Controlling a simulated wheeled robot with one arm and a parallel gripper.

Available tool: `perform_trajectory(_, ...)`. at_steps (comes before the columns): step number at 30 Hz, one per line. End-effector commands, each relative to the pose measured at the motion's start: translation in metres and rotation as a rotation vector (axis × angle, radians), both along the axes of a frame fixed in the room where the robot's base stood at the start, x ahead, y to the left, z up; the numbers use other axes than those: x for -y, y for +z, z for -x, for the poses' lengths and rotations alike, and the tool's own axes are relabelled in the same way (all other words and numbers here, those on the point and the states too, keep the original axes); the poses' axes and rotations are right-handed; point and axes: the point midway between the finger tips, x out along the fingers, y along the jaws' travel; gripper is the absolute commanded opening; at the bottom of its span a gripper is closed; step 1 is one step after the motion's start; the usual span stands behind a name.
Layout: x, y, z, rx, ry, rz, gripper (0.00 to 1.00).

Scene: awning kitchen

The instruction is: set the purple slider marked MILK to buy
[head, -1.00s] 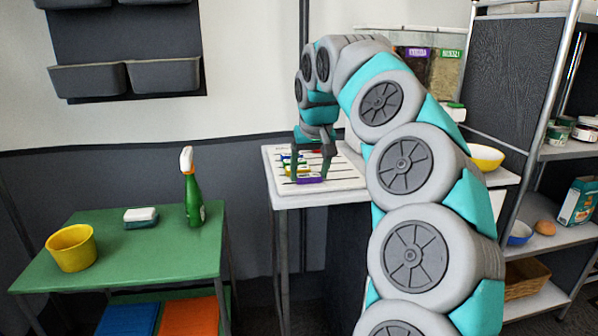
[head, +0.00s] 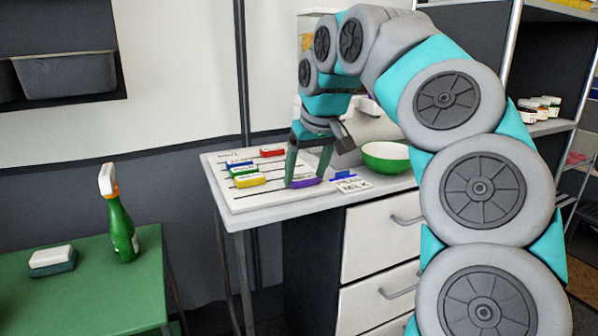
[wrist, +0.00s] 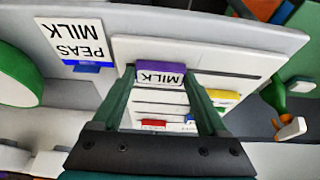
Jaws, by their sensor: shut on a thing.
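The purple slider (head: 304,183) is at the right end of the lowest slot on the white board (head: 285,200). In the wrist view the purple slider (wrist: 160,70) shows a white label reading MILK, upside down. My gripper (head: 305,178) points down at the board, one finger on each side of the slider. In the wrist view my gripper (wrist: 158,75) has its two fingers shut on the slider's ends. The board's own heading is too small to read.
Blue (head: 240,164), green (head: 243,172) and yellow (head: 251,180) sliders sit towards the left; a red one (head: 272,152) sits farther right. A card (wrist: 82,45) reading MILK and PEAS lies beside the board, near a green bowl (head: 386,157). A spray bottle (head: 121,230) stands on the green table.

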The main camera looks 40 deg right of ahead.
Motion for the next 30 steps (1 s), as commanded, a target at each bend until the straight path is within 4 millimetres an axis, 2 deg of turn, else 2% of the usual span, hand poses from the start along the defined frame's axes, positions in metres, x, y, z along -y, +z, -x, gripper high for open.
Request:
perform_trajectory(1,0.003,0.002,0.0,0.006,-0.005,0.007,0.0)
perform_trajectory(2,0.003,0.002,0.0,0.006,-0.005,0.007,0.77)
perform_trajectory(8,0.003,0.002,0.0,0.004,-0.005,0.006,1.0)
perform_trajectory(20,0.001,0.007,0.002,0.002,-0.005,0.004,1.0)
perform_trajectory(30,-0.003,0.047,0.018,0.004,-0.007,0.006,1.0)
